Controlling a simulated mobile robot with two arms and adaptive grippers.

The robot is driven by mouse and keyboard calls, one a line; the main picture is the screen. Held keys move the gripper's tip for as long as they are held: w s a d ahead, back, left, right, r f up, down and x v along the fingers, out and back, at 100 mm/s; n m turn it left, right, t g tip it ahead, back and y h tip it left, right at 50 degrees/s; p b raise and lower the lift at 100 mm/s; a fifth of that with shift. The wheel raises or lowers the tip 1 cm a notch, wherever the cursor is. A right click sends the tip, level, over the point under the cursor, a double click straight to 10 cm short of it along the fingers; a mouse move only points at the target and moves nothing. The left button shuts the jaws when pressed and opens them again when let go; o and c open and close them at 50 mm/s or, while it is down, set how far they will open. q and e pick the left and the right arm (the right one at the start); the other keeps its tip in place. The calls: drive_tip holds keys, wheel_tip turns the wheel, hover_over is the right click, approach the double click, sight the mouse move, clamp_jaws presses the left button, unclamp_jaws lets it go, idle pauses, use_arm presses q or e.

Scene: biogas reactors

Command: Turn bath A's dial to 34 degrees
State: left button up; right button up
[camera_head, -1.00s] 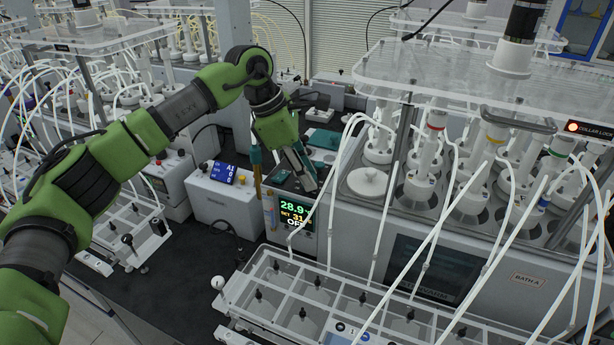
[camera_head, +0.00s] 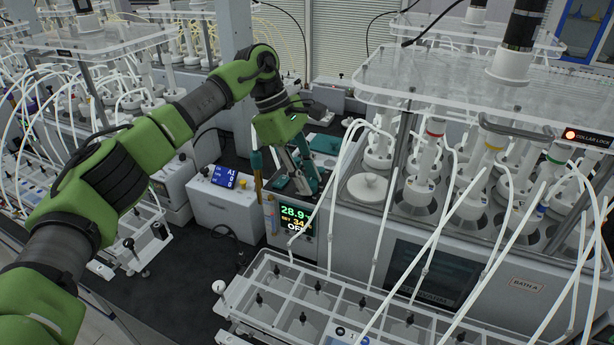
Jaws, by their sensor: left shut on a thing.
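Bath A (camera_head: 390,235) is the large grey bath on the right, with a "BATH A" label on its front. Its control unit (camera_head: 271,218) stands at its left end. The unit's display (camera_head: 295,218) shows 28.9 in green, a SET value that looks like 34 with its last part unclear, and "OFF" in white. My left gripper (camera_head: 304,186) points down onto the top of this unit and is shut on the dial, which its fingers hide. My right gripper is not in view.
A clear rack (camera_head: 290,300) with black knobs stands in front of bath A. White tubes (camera_head: 435,240) arch down from above the bath. A white pump box with a blue screen (camera_head: 223,175) stands left of the control unit. The dark bench (camera_head: 190,285) is bare at lower left.

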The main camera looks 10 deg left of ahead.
use_arm(q)
drive_tip(key=shift+w+r, duration=0.1)
drive_tip(key=o, duration=1.1)
drive_tip(key=v, duration=1.2)
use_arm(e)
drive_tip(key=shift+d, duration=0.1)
use_arm(q)
drive_tip(key=shift+r, duration=0.1)
